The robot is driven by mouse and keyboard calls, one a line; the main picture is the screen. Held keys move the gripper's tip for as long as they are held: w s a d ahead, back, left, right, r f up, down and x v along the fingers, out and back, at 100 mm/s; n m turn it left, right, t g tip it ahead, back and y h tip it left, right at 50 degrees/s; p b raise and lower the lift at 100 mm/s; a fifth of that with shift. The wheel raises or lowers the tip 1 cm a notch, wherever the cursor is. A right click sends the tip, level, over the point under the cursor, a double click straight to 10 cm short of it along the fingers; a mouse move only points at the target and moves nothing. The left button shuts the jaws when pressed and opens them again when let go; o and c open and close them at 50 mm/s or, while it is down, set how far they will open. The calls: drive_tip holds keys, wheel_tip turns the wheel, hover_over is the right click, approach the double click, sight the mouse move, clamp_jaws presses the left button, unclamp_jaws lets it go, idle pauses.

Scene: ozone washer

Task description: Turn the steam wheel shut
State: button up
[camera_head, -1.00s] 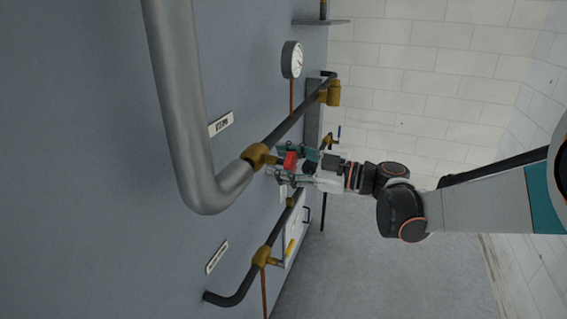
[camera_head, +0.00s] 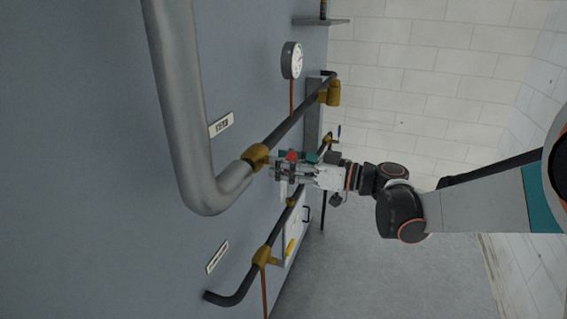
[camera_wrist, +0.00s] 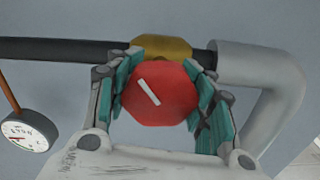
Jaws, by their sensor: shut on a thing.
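The steam wheel is a red knob with a white bar mark (camera_wrist: 160,97), mounted on a brass valve body (camera_wrist: 163,48). In the head view the red wheel (camera_head: 290,156) shows as a small patch between my fingers, beside the brass valve (camera_head: 256,155) on the upper pipe. My gripper (camera_wrist: 161,92) is shut on the wheel, with teal pads at its left and right sides. In the wrist view the white bar slants from upper left to lower right. In the head view my gripper (camera_head: 288,166) reaches in from the right, and its fingers cover most of the wheel.
A thick grey pipe (camera_head: 180,90) bends down to the valve. A round gauge (camera_head: 292,60) stands above the dark pipe. A lower pipe carries another brass valve with a yellow lever (camera_head: 290,247). A label plate (camera_head: 221,125) is on the wall. Open floor lies to the right.

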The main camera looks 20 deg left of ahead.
drive_tip(key=m, duration=0.5)
drive_tip(key=shift+m, duration=0.3)
drive_tip(key=m, duration=0.5)
drive_tip(key=shift+c, duration=0.2)
drive_tip(key=m, duration=0.5)
drive_tip(key=shift+r+m+p, duration=0.1)
drive_tip(key=shift+m+p, duration=0.25)
drive_tip(key=shift+m, duration=0.05)
drive_tip(key=m, duration=2.1)
drive_tip(key=shift+m, duration=0.4)
drive_tip(key=m, duration=0.4)
drive_tip(key=shift+m, duration=0.4)
